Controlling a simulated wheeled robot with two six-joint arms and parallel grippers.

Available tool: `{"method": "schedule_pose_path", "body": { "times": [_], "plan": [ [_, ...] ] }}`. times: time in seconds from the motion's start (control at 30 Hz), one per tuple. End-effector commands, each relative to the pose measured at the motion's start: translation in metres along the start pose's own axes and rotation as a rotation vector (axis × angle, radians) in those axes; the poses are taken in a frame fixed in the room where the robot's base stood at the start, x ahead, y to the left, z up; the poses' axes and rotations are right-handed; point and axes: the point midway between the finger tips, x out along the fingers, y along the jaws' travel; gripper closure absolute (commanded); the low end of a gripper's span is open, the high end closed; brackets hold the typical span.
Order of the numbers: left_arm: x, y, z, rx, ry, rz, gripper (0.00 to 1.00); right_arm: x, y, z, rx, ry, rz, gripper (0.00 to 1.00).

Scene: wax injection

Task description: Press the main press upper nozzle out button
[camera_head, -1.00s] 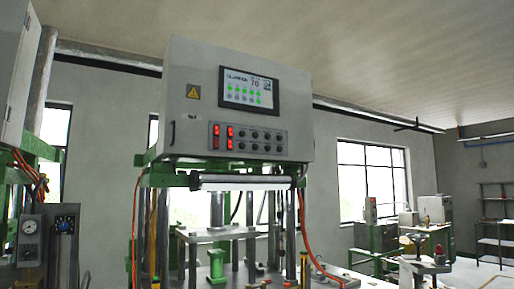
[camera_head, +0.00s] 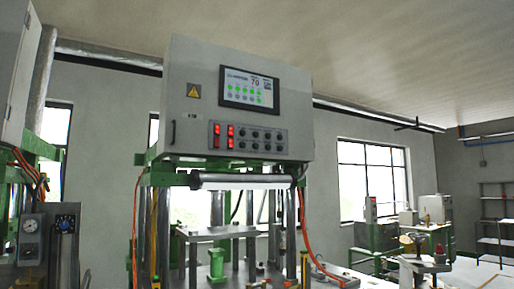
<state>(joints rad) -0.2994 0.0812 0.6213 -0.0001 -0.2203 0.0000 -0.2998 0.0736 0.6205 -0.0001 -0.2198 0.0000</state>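The main press control box (camera_head: 190,65) is a large grey cabinet in the upper middle of the head view. Its front holds a lit screen (camera_head: 249,88) with several green dots and a panel (camera_head: 248,137) below it. The panel has red lit displays (camera_head: 230,137) at the left and two rows of dark round buttons (camera_head: 260,140) to their right. The button labels are too small to read, so I cannot tell which is the upper nozzle out button. Neither of my grippers is in view.
Below the box, the press has a green frame (camera_head: 146,180), a horizontal roller-like bar (camera_head: 240,181) and a grey plate (camera_head: 215,233). Orange hoses (camera_head: 305,225) hang at its right. Another machine with gauges (camera_head: 31,226) stands at the left. Benches and shelves (camera_head: 495,205) are at the far right.

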Motion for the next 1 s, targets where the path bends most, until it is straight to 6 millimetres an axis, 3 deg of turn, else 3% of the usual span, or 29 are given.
{"method": "schedule_pose_path", "body": {
  "times": [1.0],
  "plan": [
    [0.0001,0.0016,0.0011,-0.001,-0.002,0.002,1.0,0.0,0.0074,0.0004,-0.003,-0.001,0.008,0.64]
  ]
}}
